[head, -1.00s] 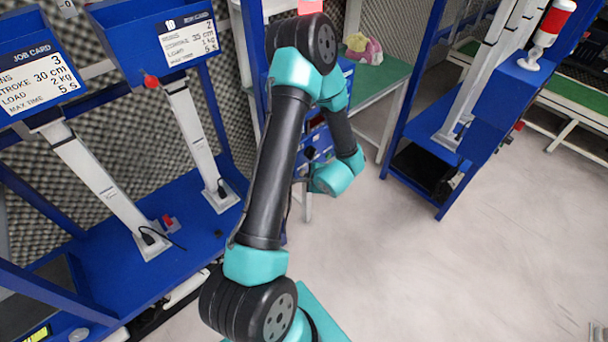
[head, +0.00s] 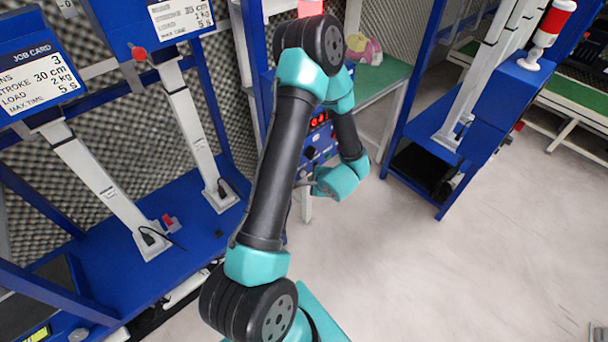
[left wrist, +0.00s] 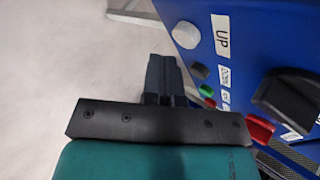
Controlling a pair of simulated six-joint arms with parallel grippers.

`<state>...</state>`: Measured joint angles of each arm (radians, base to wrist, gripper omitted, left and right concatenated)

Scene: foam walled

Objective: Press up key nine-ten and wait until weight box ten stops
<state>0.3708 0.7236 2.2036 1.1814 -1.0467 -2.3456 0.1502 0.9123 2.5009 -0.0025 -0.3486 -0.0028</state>
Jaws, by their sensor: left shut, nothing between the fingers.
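A blue panel in the left wrist view has a white UP label (left wrist: 222,36) with a pale round key (left wrist: 187,35) beside it. My left gripper (left wrist: 164,62) is shut and empty, its dark fingertips just left of and below that key. I see a small gap in the picture, but cannot tell the depth. My right gripper is not in view.
Another blue box (head: 38,68) is at the left.

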